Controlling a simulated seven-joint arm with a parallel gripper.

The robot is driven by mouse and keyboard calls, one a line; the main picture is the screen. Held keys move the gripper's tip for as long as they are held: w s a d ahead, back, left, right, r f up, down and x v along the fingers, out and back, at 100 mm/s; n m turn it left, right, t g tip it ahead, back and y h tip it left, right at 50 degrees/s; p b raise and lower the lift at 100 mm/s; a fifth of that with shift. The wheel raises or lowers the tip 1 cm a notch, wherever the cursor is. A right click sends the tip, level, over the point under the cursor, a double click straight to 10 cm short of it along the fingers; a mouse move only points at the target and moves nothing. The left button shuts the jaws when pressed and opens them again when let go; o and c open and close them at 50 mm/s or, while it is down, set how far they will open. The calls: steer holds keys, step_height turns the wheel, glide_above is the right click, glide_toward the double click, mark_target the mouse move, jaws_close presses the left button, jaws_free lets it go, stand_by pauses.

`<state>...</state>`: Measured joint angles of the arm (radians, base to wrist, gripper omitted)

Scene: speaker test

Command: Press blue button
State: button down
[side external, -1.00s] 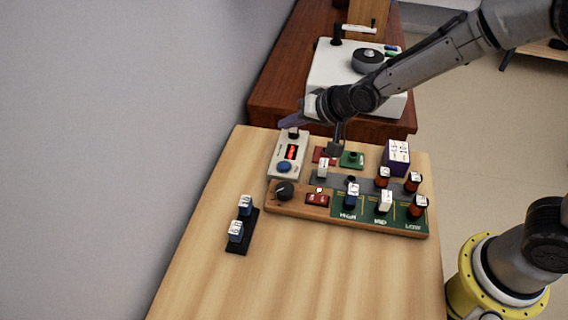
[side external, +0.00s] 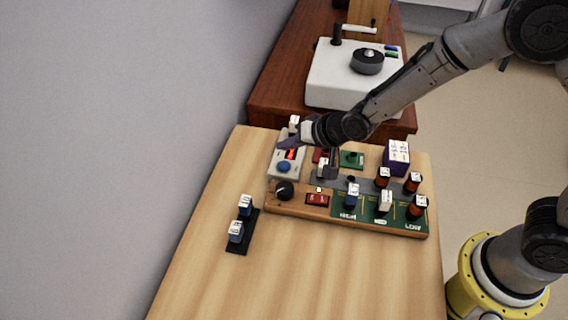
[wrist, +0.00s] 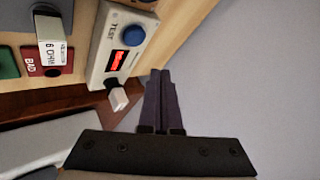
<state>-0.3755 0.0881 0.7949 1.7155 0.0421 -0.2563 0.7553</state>
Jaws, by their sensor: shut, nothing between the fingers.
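The blue button (side external: 284,166) is a round cap on the near end of a pale grey tester box (side external: 298,170) with a red lit display (side external: 290,154). The button also shows in the wrist view (wrist: 133,35), near the top, on the tester face (wrist: 104,48). My gripper (side external: 283,144) is shut and empty; in the side view it overlaps the far part of the tester. In the wrist view my shut fingers (wrist: 161,74) point up the picture, below and right of the button and apart from it. The gap above the tester is hard to judge.
A white-topped plug (side external: 294,121) stands at the tester's far end, close to my fingers. A wooden board (side external: 340,215) with a black knob (side external: 285,190), red switch (side external: 317,199) and several capped parts lies alongside. A black holder (side external: 238,245) stands left. The near table is clear.

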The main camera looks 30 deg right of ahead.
mark_target(287, 167)
steer(key=shift+f, duration=1.9)
steer(key=shift+f, duration=0.15)
stand_by(0.5)
steer(key=shift+f, duration=0.25)
steer(key=shift+f, duration=0.55)
stand_by(1.0)
steer(key=shift+r, duration=0.95)
steer(key=shift+r, duration=2.55)
